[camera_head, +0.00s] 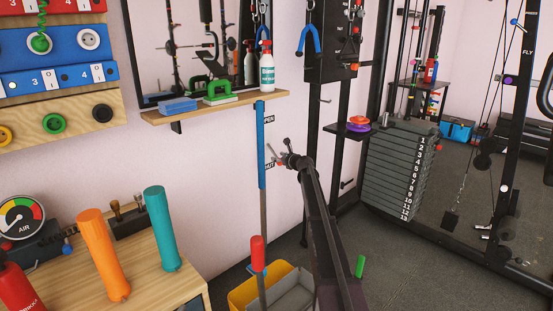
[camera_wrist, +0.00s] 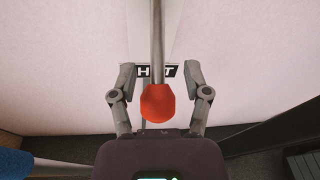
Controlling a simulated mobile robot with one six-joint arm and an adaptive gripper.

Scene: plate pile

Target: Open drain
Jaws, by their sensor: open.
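A thin metal lever with a red knob (camera_wrist: 157,104) shows in the wrist view, running up away from me toward the pale wall. In the head view the knob is small and partly hidden at my gripper (camera_head: 279,157), beside the wall. An OPEN label (camera_head: 268,120) sits higher on that wall. In the wrist view my gripper (camera_wrist: 159,78) is open, one finger on each side of the lever, with the knob between the fingers. I see no clear contact.
A blue-topped pole (camera_head: 262,150) stands close to my gripper's left. A yellow and grey bucket (camera_head: 243,292) stands below. A bench with orange (camera_head: 102,255) and teal (camera_head: 162,230) cylinders is left; gym racks are right.

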